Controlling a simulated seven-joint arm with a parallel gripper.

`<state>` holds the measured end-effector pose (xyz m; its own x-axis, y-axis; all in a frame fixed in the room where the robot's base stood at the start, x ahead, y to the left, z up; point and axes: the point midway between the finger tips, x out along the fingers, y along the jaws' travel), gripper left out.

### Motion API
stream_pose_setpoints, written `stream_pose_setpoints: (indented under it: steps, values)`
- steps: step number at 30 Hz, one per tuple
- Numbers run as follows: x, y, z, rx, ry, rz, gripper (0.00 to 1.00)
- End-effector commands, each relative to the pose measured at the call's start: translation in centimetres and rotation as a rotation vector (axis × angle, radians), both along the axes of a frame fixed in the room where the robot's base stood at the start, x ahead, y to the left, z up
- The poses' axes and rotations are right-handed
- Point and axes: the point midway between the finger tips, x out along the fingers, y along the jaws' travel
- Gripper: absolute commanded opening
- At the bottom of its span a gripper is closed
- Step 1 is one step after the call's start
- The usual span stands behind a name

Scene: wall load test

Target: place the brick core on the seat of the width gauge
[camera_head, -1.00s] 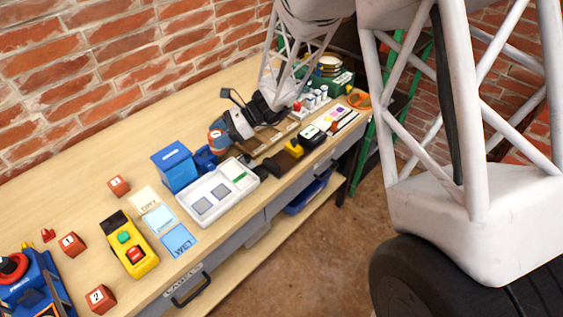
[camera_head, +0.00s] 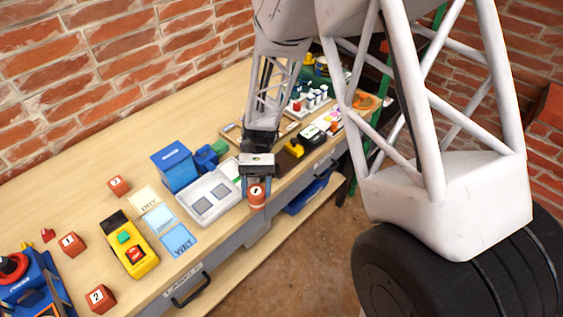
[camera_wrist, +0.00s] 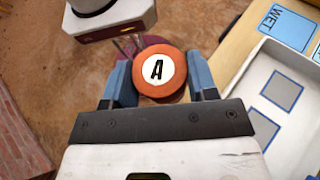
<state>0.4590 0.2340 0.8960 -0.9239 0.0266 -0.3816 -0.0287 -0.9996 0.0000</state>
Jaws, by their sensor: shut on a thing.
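The brick core is a short orange-red cylinder (camera_head: 256,197) with a white label; the wrist view shows the letter A on its round face (camera_wrist: 157,72). My gripper (camera_head: 257,186) is shut on it, with a blue finger on each side, also in the wrist view (camera_wrist: 158,80). The core is held in the air by the bench's front edge, right of the white tray; in the wrist view bare floor shows around it. A small blue device (camera_head: 206,157) stands behind the tray; I cannot tell whether it is the width gauge, and no seat is clear.
The white tray (camera_head: 190,204) with grey squares lies beside my gripper, also in the wrist view (camera_wrist: 240,92). A blue box (camera_head: 174,166), cards (camera_head: 178,241), a yellow button box (camera_head: 131,246) and numbered red cubes (camera_head: 73,243) stand left. Small items crowd the right end.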

Motion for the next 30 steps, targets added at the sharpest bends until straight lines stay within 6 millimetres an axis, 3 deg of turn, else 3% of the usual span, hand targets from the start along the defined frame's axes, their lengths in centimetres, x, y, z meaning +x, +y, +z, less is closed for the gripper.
stream_pose_setpoints:
  steps: [15, 30]
  values:
    - [-2.6, -6.6, -1.3, 0.0, 0.0, 0.598, 0.23]
    - [-2.6, -11.8, -1.1, 0.0, 0.0, 1.185, 0.23]
